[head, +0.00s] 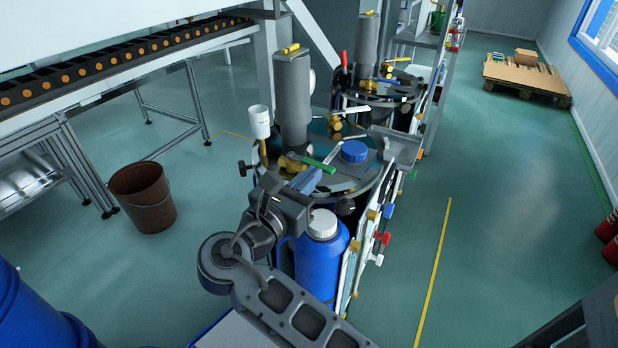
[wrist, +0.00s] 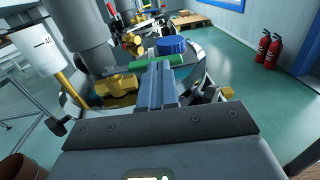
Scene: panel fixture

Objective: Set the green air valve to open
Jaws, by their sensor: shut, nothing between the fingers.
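The green valve handle (head: 318,165) is a flat lever on a brass valve body (head: 291,163), on top of the nearer round vessel. In the wrist view the green handle (wrist: 142,63) lies roughly crosswise, with the brass body (wrist: 116,85) to its lower left. My gripper (head: 312,174) is shut and empty, its fingers together. In the wrist view my fingertips (wrist: 160,68) are right at the handle's right part and hide some of it. I cannot tell whether they touch it.
A grey cylinder (head: 293,95) rises behind the valve. A white cup (head: 259,122) stands left of it. A blue cap (head: 354,151) sits on the vessel lid to the right. A blue jug with a white cap (head: 321,255) stands below my gripper. Open floor lies to the right.

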